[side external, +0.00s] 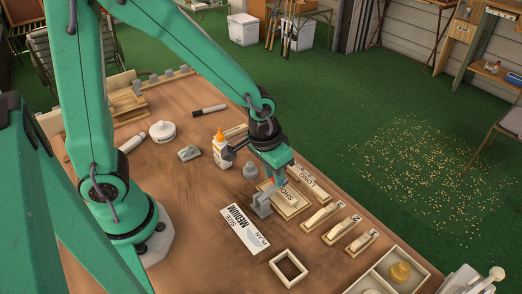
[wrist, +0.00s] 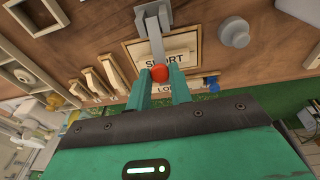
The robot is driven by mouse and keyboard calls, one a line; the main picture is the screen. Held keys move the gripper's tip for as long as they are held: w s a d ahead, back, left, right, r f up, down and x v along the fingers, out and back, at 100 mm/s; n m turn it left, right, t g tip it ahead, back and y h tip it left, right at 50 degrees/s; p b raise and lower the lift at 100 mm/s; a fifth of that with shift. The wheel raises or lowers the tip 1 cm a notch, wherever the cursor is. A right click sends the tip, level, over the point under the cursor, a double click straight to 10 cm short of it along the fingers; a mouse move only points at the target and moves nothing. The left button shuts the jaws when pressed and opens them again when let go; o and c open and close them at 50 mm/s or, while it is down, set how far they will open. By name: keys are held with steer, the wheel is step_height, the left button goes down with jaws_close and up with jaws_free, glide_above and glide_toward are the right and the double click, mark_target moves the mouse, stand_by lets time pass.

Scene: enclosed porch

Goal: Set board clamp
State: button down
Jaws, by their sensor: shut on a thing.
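A grey metal clamp (side external: 262,205) stands at the near end of a wooden board marked SHORT (side external: 292,205). In the wrist view the clamp's grey lever (wrist: 155,38) reaches over that board and ends in a red knob (wrist: 159,73). My gripper (wrist: 160,82) is shut on this red knob, with one green finger on each side. A second board, marked LONG (side external: 311,182), lies just beyond; a blue knob (wrist: 213,86) shows beside it in the wrist view. A printed card (side external: 244,231) reading SIZE MEDIUM PLAN lies beside the clamp.
Several small wooden blocks with handles (side external: 340,230) lie right of the boards. A square wooden frame (side external: 288,268) and a divided tray (side external: 372,283) are near the front edge. A glue bottle (side external: 220,150) and grey knob-shaped piece (side external: 250,170) stand left of my gripper.

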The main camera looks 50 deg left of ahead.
mark_target(264, 193)
steer(key=shift+s+d+r+t, duration=0.15)
steer(key=shift+s+t, duration=0.15)
steer(key=shift+s, duration=0.05)
steer(key=c, duration=1.3)
jaws_free()
steer(key=shift+o, duration=0.2)
steer(key=shift+r, duration=0.15)
steer(key=v, duration=0.7)
steer(key=shift+r, duration=0.25)
steer(key=shift+s, duration=0.1)
